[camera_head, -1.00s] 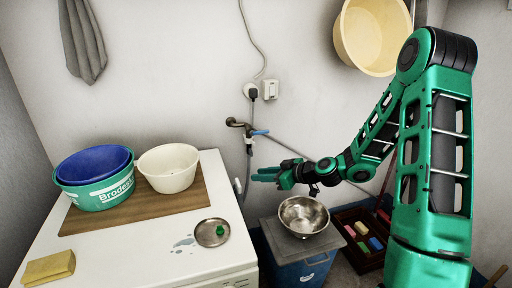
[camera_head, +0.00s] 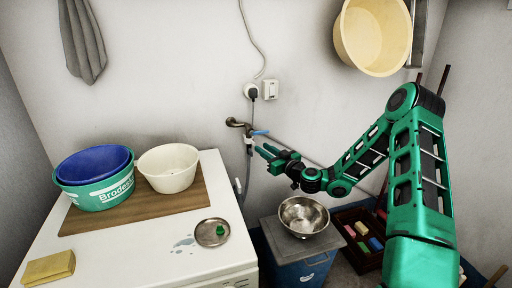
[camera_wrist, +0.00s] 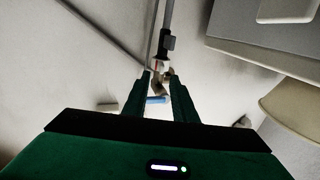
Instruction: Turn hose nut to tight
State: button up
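A bronze tap (camera_head: 235,123) with a blue lever (camera_head: 260,132) sticks out of the wall behind the washing machine. The white hose nut (camera_head: 249,140) sits under the tap's outlet, with the grey hose (camera_head: 247,170) hanging below. My gripper (camera_head: 261,150) is just right of the hose nut, with its green fingers apart and empty. In the wrist view the gripper (camera_wrist: 161,78) faces the tap. The hose nut (camera_wrist: 159,65) shows ahead of the fingertips, roughly between them, and the blue lever (camera_wrist: 156,100) shows between the fingers. The nut's turn angle is too small to tell.
A white washing machine (camera_head: 135,250) at the left bears a wooden board with basins, a metal dish (camera_head: 212,232) and a sponge (camera_head: 48,267). A steel bowl (camera_head: 304,216) stands on a blue bin (camera_head: 300,270) below my arm. A pipe runs along the wall behind the gripper.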

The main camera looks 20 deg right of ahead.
aim_at(249, 140)
jog(key=shift+x, duration=2.75)
jog(key=shift+c, duration=0.3)
